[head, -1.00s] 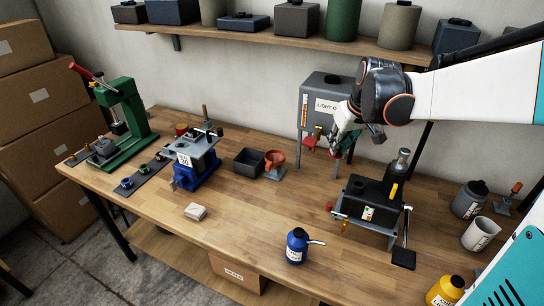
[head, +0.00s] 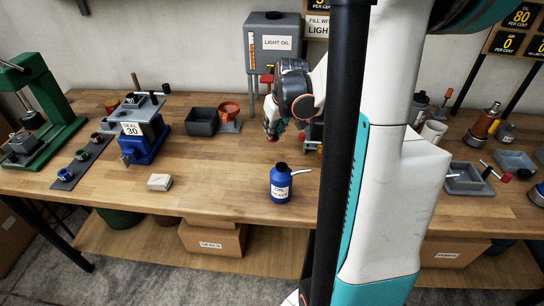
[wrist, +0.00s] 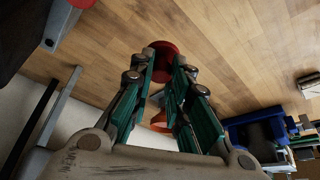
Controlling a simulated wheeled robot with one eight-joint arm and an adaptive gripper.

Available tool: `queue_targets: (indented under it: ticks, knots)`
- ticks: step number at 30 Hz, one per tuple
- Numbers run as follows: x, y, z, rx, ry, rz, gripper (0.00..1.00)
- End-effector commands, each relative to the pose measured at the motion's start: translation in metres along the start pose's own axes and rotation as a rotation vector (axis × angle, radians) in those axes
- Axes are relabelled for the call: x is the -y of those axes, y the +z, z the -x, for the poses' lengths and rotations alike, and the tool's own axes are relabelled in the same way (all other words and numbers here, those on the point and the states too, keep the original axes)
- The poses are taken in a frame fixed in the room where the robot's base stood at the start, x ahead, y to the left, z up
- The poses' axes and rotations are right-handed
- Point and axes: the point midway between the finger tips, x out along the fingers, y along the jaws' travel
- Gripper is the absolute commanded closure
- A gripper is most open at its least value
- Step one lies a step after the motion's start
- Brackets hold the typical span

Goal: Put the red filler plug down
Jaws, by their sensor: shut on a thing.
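The red filler plug (wrist: 165,50) shows in the wrist view as a red round piece between my fingertips. My gripper (wrist: 165,70) is shut on it, with teal-padded fingers on both sides. In the head view my gripper (head: 272,130) points down above the workbench (head: 220,185), right of the orange funnel (head: 229,111) and in front of the light oil tank (head: 272,45). The plug is small there. I cannot tell whether it touches the bench. The jack stands behind my arm and is mostly hidden.
A blue oil can (head: 281,187) stands in front of my gripper. A dark bin (head: 202,122), a blue vise (head: 145,140) and a pale block (head: 159,182) are to the left. The bench between the block and the oil can is bare. My arm and column hide the middle right.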

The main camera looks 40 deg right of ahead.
Motion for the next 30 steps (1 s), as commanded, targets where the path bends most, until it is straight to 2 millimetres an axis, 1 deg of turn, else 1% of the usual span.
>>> queue_targets:
  ticks: [1,3,6,14,21,24,30]
  knots:
    - [0.0,0.006,-0.015,0.0,0.0,0.0,1.0]
    - [0.0,0.011,-0.029,0.0,0.0,0.0,1.0]
    - [0.0,0.017,-0.043,0.0,0.0,0.0,1.0]
    - [0.0,0.024,-0.058,0.0,0.0,0.001,1.0]
    - [0.0,0.036,-0.089,0.0,0.0,0.001,1.0]
    - [0.0,0.038,-0.093,0.0,0.0,0.001,1.0]
    - [0.0,0.038,-0.091,0.0,0.0,0.001,1.0]
